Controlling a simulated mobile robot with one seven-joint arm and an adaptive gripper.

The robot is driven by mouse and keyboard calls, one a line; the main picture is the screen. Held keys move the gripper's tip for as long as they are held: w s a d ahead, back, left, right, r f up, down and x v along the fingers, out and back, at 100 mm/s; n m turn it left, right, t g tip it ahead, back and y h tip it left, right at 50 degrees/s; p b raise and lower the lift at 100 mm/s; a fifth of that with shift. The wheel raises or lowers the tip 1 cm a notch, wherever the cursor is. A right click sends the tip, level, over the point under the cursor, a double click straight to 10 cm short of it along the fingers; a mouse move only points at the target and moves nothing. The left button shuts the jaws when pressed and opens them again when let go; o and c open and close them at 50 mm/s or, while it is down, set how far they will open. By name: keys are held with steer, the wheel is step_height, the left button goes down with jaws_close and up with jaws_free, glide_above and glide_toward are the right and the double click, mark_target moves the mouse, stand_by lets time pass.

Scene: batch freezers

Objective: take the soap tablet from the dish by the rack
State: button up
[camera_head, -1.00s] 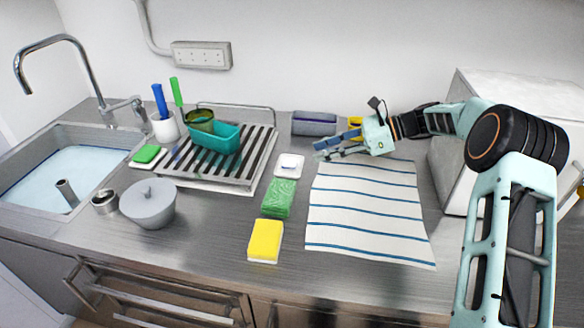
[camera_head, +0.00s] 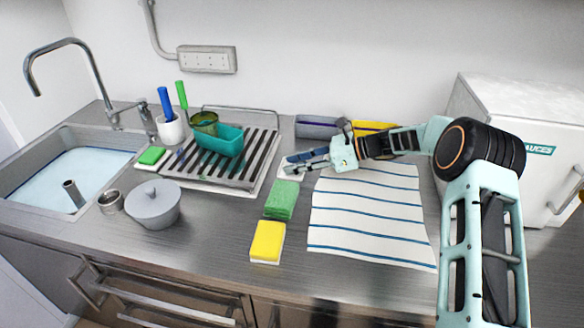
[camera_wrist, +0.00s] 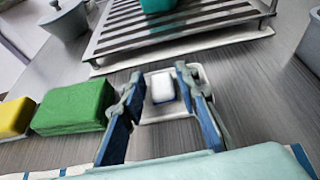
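The soap tablet (camera_wrist: 163,87) is a small white block lying in a shallow white dish (camera_wrist: 178,113) in the wrist view. The dish also shows in the head view (camera_head: 287,174), beside the right side of the striped dish rack (camera_head: 262,160), mostly covered by my gripper. My gripper (camera_head: 284,165) is open, its two blue-and-grey fingers spread. In the wrist view the fingers (camera_wrist: 158,82) stand on either side of the soap, with gaps visible. I cannot tell how high the fingertips are above the dish.
A green sponge (camera_head: 282,200) and a yellow sponge (camera_head: 267,242) lie in front of the dish. A striped towel (camera_head: 368,215) covers the counter to the right. A grey container (camera_head: 317,127) stands behind, against the wall.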

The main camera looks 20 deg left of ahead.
steer(key=shift+a+f, duration=0.1)
steer(key=shift+a, duration=0.15)
steer(key=c, duration=0.7)
